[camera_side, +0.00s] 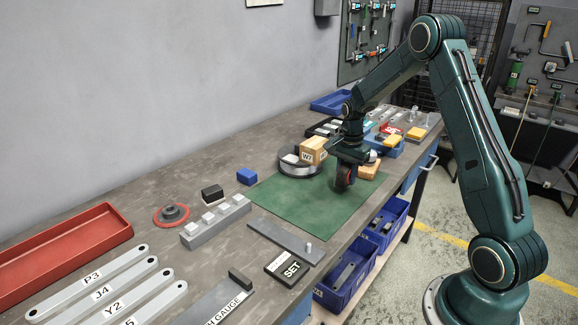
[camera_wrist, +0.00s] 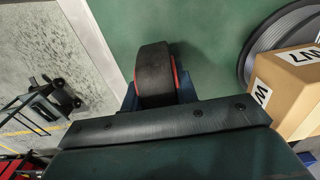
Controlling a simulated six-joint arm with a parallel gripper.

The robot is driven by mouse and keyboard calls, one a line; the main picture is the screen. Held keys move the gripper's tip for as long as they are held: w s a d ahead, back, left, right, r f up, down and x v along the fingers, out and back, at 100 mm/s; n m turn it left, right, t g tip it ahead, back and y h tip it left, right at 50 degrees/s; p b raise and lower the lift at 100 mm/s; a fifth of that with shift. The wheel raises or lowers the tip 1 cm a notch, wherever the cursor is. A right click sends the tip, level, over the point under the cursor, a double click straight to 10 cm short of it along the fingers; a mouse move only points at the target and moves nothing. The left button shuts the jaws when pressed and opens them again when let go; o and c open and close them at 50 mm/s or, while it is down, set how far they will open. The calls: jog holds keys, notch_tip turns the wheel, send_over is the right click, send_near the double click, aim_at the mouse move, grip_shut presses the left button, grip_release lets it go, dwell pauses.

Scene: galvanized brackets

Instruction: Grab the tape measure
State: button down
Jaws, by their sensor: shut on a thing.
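The tape measure (camera_side: 344,178) is a small round black thing with a red edge, held at the end of my arm over the far part of the green mat (camera_side: 300,205). My gripper (camera_side: 346,168) is shut on it. In the wrist view the tape measure (camera_wrist: 154,72) shows as a black rounded body with a red side strip. It sits between the blue fingers of my gripper (camera_wrist: 158,92), which are partly hidden behind the wrist housing. I cannot tell whether it touches the mat.
A cardboard box marked W (camera_side: 314,150) sits on a round grey dish (camera_side: 293,165) just left of my gripper. A wooden block (camera_side: 369,170) and blue bin (camera_side: 388,148) lie close behind. The mat's near part is clear. The bench edge is on the right.

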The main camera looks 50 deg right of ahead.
aim_at(347, 164)
notch_tip(347, 164, up, 17)
jog(key=shift+f, duration=0.2)
dwell(0.7)
